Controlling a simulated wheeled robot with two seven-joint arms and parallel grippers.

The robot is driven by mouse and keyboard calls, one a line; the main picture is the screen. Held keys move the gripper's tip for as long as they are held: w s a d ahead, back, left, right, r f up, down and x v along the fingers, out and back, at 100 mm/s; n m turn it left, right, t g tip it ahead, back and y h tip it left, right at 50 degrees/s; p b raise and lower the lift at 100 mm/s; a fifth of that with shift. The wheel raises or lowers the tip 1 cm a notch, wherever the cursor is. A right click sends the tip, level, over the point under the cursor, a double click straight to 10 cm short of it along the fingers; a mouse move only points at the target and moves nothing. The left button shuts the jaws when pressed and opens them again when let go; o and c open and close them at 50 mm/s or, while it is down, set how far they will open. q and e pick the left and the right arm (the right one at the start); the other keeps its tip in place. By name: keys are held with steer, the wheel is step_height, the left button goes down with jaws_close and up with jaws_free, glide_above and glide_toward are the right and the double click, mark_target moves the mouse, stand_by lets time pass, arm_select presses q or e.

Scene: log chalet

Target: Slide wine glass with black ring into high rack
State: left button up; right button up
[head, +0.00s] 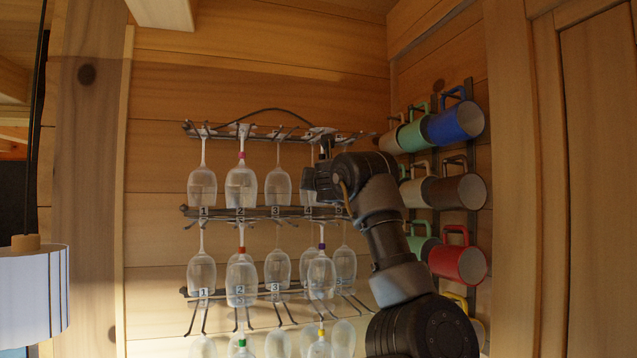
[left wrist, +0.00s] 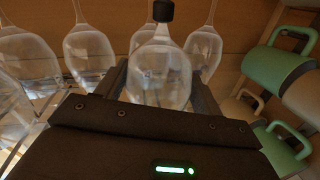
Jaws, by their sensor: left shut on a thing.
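The wine glass with the black ring (left wrist: 163,11) is upside down, stem up, and its clear bowl (left wrist: 160,75) sits between the jaws of my left gripper (left wrist: 162,88). In the head view my left gripper (head: 318,182) is at the right end of the high rack (head: 190,128), just below its rails. There it hides the bowl of the held glass; the dark ring shows just above. The foot is about level with the rails, but I cannot tell whether it is between them. My right gripper is not in view.
Several glasses hang upside down from the high rack, including one with a red ring (head: 241,156). Lower racks (head: 187,211) hold more glasses. Mugs, such as a blue mug (head: 455,122), hang on the right wall.

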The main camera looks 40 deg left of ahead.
arm_select(q)
steer(key=o, duration=0.9)
steer(key=shift+s+d, duration=0.1)
stand_by(0.8)
steer(key=shift+b+v, duration=0.75)
steer(key=shift+v, duration=0.6)
steer(key=shift+b+v, duration=0.9)
steer(key=shift+v, duration=1.15)
stand_by(0.3)
